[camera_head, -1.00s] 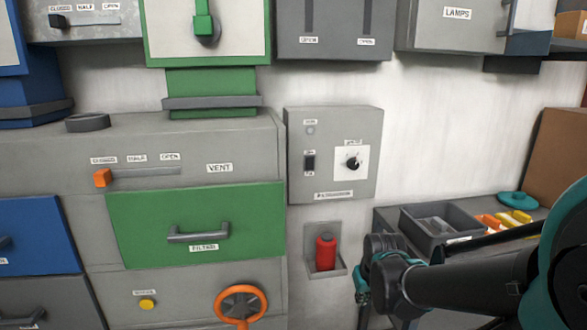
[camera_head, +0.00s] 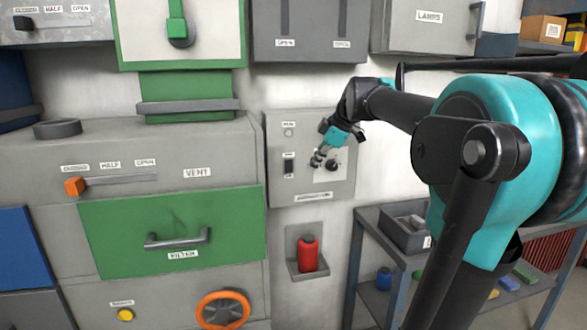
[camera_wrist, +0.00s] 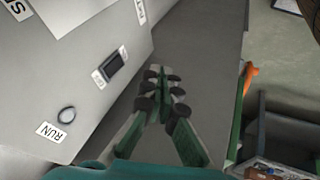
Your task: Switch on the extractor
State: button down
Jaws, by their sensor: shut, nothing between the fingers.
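The grey extractor box (camera_head: 274,150) is on the wall at centre in the head view. It has a dark rocker switch (camera_head: 289,167) at left, a round lamp (camera_head: 289,132) above it and a black knob (camera_head: 334,165) on a white plate at right. My gripper (camera_head: 318,158) is shut and empty, in front of the box between switch and knob. In the wrist view my gripper (camera_wrist: 161,82) is right of the rocker switch (camera_wrist: 114,64), apart from it. The lamp (camera_wrist: 67,114) marked RUN looks unlit. The switch's position is too small to tell.
A red bottle (camera_head: 308,254) stands in a wall holder below the box. The green filter drawer (camera_head: 120,235) and an orange wheel (camera_head: 223,310) are left. A grey bin (camera_head: 402,238) stands on a shelf at right, partly behind my arm.

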aim_at(289, 172)
notch_tip(289, 172, up, 4)
jog(key=w+n, duration=0.1)
jog(key=n, duration=0.1)
jog(key=x, duration=0.3)
jog(key=w+x, duration=0.1)
jog(key=x, duration=0.3)
jog(key=w+r+x, duration=0.1)
jog(key=x, duration=0.3)
jog(key=shift+a, duration=0.4)
jog(key=shift+w+a+f, duration=0.15)
jog(key=shift+w, duration=0.7)
jog(key=shift+y, duration=0.3)
jog(key=shift+w+f+t, duration=0.2)
jog(key=shift+w+t, duration=0.05)
jog(key=shift+t, duration=0.45)
jog(key=shift+a+f, duration=0.1)
jog(key=shift+f, duration=0.05)
jog(key=shift+w, duration=0.1)
